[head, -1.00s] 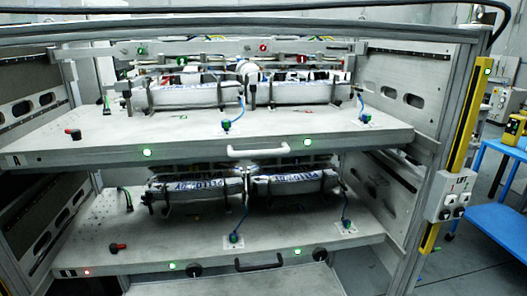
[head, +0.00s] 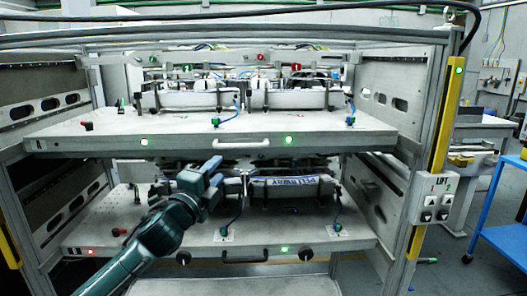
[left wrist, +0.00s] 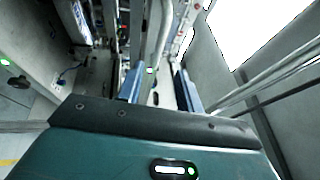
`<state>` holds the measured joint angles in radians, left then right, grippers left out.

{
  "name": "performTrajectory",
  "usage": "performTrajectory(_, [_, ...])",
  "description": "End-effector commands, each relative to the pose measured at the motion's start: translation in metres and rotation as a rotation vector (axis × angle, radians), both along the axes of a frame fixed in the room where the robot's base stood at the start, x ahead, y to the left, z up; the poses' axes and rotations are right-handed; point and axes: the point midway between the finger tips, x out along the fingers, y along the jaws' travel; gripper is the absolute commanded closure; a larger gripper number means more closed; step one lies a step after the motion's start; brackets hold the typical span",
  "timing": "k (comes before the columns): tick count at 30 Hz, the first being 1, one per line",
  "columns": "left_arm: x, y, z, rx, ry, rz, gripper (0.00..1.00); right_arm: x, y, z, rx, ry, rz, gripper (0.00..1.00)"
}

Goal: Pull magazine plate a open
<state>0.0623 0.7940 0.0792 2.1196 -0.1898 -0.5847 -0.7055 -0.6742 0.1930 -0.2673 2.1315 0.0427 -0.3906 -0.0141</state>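Magazine plate a (head: 330,136) is the upper grey plate, marked A at its left front corner. Its white handle (head: 241,144) is on the middle of the front edge, between two green lights. My left gripper (head: 222,174) is in front of the rack, just below and left of this handle in the picture, and appears apart from it. In the left wrist view its two blue fingers (left wrist: 160,88) stand apart with nothing held between them. My right gripper is in neither view.
A lower plate (head: 300,240) with a black handle (head: 244,258) and one red light lies beneath, partly hidden by my left arm. Rack posts stand at both sides; the right one carries a lift button box (head: 434,198). A blue cart (head: 505,240) stands at far right.

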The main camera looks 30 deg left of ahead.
Motion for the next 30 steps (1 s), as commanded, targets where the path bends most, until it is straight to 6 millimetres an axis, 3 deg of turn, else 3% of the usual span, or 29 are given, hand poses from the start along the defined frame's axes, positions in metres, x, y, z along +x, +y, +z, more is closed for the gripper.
performTrajectory(5, [0.014,0.004,0.006,0.003,-0.004,0.005,0.64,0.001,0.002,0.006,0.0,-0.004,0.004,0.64])
performTrajectory(21, [0.111,0.018,0.022,-0.001,-0.001,0.003,0.64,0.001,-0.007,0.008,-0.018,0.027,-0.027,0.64])
performTrajectory(30, [0.128,0.02,0.023,0.001,-0.001,0.0,0.64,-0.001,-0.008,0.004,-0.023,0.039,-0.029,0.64])
